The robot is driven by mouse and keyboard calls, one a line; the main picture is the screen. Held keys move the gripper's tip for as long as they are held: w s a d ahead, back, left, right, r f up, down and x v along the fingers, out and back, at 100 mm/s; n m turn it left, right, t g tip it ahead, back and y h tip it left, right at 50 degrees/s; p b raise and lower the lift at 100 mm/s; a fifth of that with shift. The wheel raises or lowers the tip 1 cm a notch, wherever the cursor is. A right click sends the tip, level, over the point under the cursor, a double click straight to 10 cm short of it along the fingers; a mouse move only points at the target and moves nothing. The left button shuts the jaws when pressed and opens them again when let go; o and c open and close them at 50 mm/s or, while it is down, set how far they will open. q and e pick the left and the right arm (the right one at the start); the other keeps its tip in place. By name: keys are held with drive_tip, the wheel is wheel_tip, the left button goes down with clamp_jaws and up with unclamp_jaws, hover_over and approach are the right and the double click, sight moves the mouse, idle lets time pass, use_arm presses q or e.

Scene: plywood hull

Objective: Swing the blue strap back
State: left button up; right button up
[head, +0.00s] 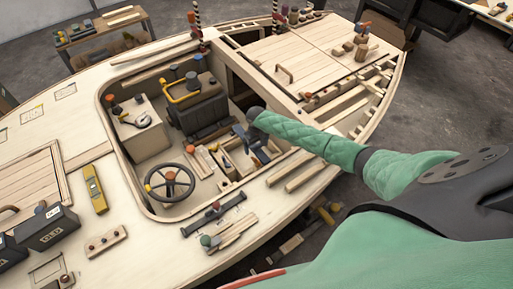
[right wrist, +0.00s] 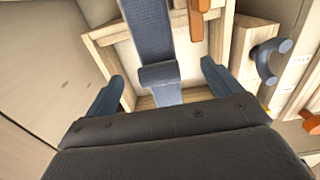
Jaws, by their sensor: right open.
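The blue strap (right wrist: 148,30) shows in the right wrist view as a blue-grey woven band. It runs down from the top edge to a wider cross piece (right wrist: 158,75) and on below it, over a wooden frame. My right gripper (right wrist: 163,78) is open, with one blue finger on each side of the strap and visible gaps between. Its dark body hides the strap's lower end. In the head view my right gripper (head: 260,152) reaches down into the hull's cockpit, beside a small blue piece (head: 240,132) that may be the strap. My left gripper is out of view.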

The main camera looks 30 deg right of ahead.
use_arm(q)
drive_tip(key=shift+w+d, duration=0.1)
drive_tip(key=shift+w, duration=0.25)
use_arm(e)
drive_tip(key=shift+w+f, duration=0.1)
drive_tip(key=shift+f, duration=0.2)
drive_tip(key=shift+r, duration=0.1)
drive_tip(key=shift+c, duration=0.4)
